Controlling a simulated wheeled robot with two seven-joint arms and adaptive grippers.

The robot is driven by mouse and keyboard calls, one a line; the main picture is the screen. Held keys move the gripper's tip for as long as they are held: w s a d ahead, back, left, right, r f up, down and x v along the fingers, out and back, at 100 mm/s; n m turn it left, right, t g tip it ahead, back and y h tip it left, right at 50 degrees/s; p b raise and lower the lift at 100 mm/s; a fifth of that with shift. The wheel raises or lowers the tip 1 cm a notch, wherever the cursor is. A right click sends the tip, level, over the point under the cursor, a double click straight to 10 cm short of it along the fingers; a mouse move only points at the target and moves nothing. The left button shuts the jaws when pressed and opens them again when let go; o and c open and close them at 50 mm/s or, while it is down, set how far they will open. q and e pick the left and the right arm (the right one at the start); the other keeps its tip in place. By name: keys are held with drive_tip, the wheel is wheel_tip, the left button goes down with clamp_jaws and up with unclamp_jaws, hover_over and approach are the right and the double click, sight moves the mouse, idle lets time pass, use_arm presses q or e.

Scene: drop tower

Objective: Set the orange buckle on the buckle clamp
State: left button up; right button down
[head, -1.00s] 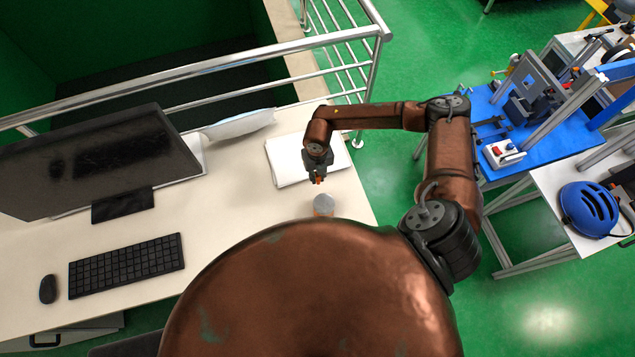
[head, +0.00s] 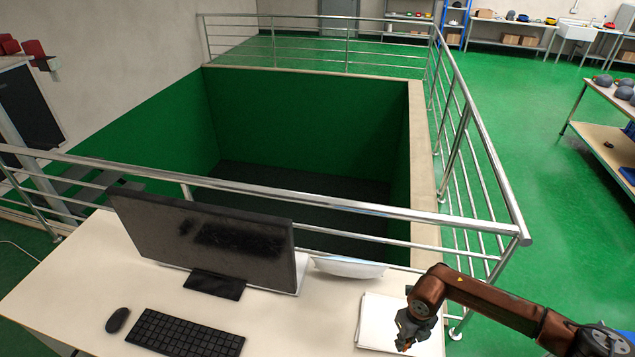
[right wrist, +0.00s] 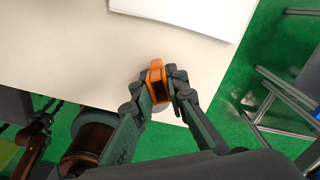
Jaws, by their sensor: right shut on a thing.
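The orange buckle (right wrist: 156,80) is between the fingers of my right gripper (right wrist: 160,88) in the right wrist view, held above the white desk near its edge. The gripper is shut on it. In the head view my right gripper (head: 406,330) hangs over the right end of the desk, beside a stack of white paper, with a little orange (head: 403,345) at its fingertips. The buckle clamp cannot be made out in the views now. My left gripper is not in view.
The desk (head: 60,285) holds a monitor (head: 200,235), a keyboard (head: 185,333), a mouse (head: 118,320) and white paper (head: 372,318). A metal railing (head: 350,210) runs behind it around a deep green pit (head: 300,130). Open green floor (head: 530,220) lies to the right.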

drive_tip(key=s+a+r+n+b, duration=0.1)
drive_tip(key=a+r+n+b, duration=0.1)
drive_tip(key=n, duration=1.4)
drive_tip(key=s+a+r+n+b, duration=0.1)
drive_tip(key=r+n+b, duration=0.3)
drive_tip(key=n, duration=1.2)
drive_tip(key=shift+a+r+n, duration=0.3)
drive_tip(key=shift+a+r, duration=0.25)
drive_tip(key=shift+a, duration=0.3)
drive_tip(key=shift+a, duration=0.1)
